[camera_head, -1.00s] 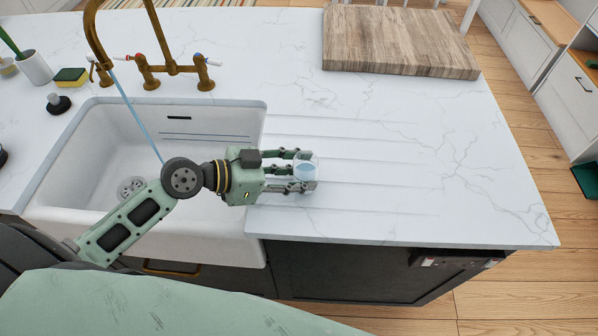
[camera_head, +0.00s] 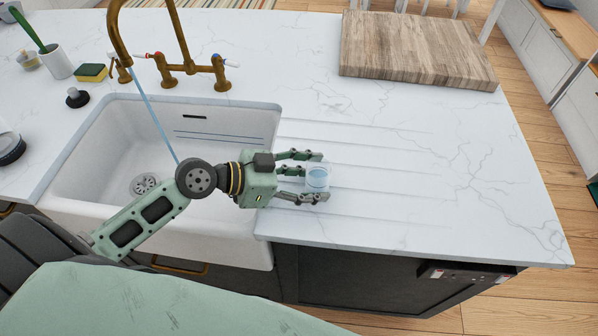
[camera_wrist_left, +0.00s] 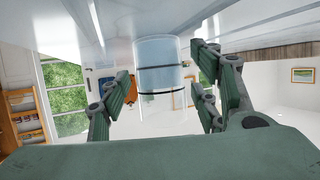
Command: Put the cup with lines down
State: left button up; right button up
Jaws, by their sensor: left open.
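A clear cup with dark lines (camera_head: 317,178) stands on the grooved drainboard part of the white marble counter (camera_head: 400,205), right of the sink. It holds what looks like bluish water. In the left wrist view the cup (camera_wrist_left: 160,68) shows between the fingers, with a dark line around it and clear gaps on both sides. My left gripper (camera_head: 316,176) is open, its fingers on either side of the cup. The wrist view also shows the spread fingers (camera_wrist_left: 165,92). My right gripper is not in view.
The white sink (camera_head: 110,135) lies to the left, with a brass faucet (camera_head: 180,60) running a stream of water. A wooden board (camera_head: 415,50) lies at the back. A sponge (camera_head: 91,72) and a dark stopper (camera_head: 77,97) sit left. The counter's right side is clear.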

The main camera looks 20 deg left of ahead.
pick_arm(q)
jog(key=shift+s+a+b, duration=0.2)
jog(key=shift+a+b, duration=0.1)
jog(key=b+v, duration=0.2)
jog(key=v, duration=0.8)
jog(key=shift+r+b, duration=0.1)
jog(key=shift+b, duration=0.25)
jog(key=shift+s+a+r, duration=0.35)
jog(key=shift+s+a, duration=0.05)
jog(key=shift+s, duration=0.05)
jog(key=shift+f, duration=0.1)
